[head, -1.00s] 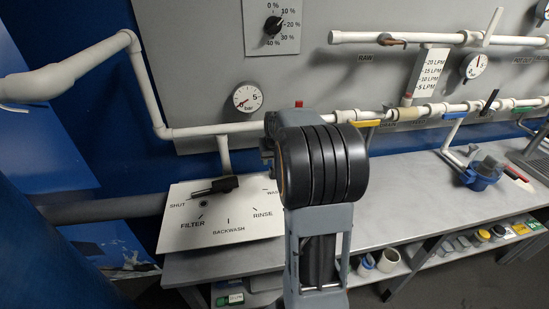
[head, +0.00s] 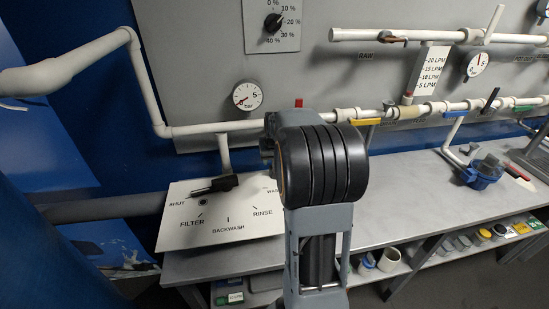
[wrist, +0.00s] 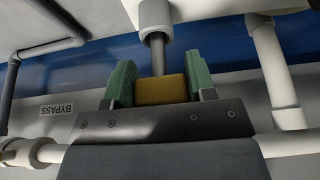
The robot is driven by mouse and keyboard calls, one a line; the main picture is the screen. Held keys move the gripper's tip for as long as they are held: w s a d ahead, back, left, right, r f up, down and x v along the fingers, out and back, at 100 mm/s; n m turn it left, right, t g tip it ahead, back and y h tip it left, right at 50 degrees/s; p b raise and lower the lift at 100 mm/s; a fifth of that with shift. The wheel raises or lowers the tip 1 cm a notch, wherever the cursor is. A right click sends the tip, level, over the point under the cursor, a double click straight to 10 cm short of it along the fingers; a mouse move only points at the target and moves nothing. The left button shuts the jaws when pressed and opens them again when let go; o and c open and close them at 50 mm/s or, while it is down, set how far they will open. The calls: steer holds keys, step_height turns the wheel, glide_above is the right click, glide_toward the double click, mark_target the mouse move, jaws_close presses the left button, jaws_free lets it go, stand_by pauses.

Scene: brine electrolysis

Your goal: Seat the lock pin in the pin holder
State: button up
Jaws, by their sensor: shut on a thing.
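In the wrist view my gripper (wrist: 158,86) has its two green-padded fingers closed on both sides of a yellow block (wrist: 163,90). A grey round shaft (wrist: 159,60) runs from the block up to a white collar (wrist: 153,38); the two look like the yellow-headed lock pin. I cannot tell whether the shaft enters the collar or passes in front of it, or whether the collar is the pin holder. In the head view the gripper and pin are hidden behind my arm.
White pipes with a pressure gauge (head: 247,96) cross the grey panel. A selector plate (head: 222,222) with a black handle (head: 214,186) sits at the left of the bench (head: 400,190). A blue fitting (head: 484,173) stands at the right. A white pipe (wrist: 276,70) is right of my gripper.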

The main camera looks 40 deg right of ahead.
steer(key=shift+f, duration=0.1)
steer(key=o, duration=1)
steer(key=v, duration=1.4)
steer(key=s+a+f+n+y+p, duration=0.1)
steer(key=s+a+f, duration=0.3)
steer(key=a, duration=0.6)
steer(key=s+a+f+n+y+p, duration=0.1)
steer(key=s+a+f+n, duration=0.3)
steer(key=s+a, duration=0.4)
steer(key=shift+s+a+g, duration=0.3)
steer(key=shift+s+a, duration=0.1)
steer(key=shift+a, duration=1.05)
